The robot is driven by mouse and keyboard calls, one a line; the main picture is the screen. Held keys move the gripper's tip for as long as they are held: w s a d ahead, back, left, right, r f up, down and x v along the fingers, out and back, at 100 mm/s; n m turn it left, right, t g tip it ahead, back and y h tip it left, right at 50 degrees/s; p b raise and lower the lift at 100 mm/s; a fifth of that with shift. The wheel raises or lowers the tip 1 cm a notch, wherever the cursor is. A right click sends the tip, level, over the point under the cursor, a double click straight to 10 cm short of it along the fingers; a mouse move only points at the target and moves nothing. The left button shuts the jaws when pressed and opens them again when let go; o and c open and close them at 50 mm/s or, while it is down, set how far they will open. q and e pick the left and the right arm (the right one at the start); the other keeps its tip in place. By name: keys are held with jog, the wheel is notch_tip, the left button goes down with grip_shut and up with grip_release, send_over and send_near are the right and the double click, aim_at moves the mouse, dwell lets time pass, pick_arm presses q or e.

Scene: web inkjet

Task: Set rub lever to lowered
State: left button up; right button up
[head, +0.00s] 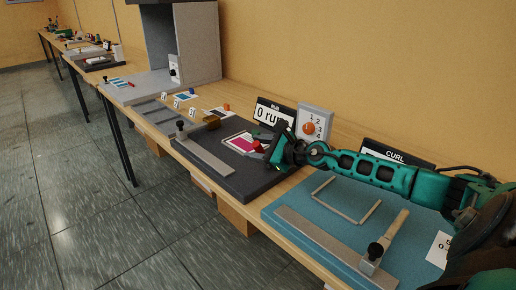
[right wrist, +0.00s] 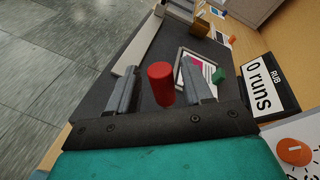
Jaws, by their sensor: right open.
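A red cylinder (right wrist: 160,83) stands at the rub station and looks like the lever's handle; its lower end is hidden, and I cannot tell whether the lever is raised or lowered. It also shows in the head view (head: 258,147). My right gripper (right wrist: 159,68) is open, with one finger on each side of the red cylinder and visible gaps between. In the head view, my right gripper (head: 272,151) is over the right part of the dark rub board (head: 262,184). The rub sign (head: 272,114) reads "0 runs". My left gripper is not in view.
A pink-printed card (right wrist: 196,66) and a green block (right wrist: 219,74) lie close to the right finger. A grey bar (head: 205,155) lies along the board's front. A numbered dial (head: 309,128) stands behind my gripper. A teal board (head: 290,212) lies below my arm.

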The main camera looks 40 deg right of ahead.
jog(key=shift+f+b+v, duration=0.2)
jog(key=shift+b+v, duration=0.25)
jog(key=shift+v, duration=1.1)
jog(key=shift+b+v, duration=0.4)
jog(key=shift+v, duration=0.6)
jog(key=p, duration=0.1)
send_near(261, 150)
jog(key=shift+s+d+r, duration=0.15)
jog(key=shift+s+r, duration=0.35)
jog(key=shift+s, duration=0.4)
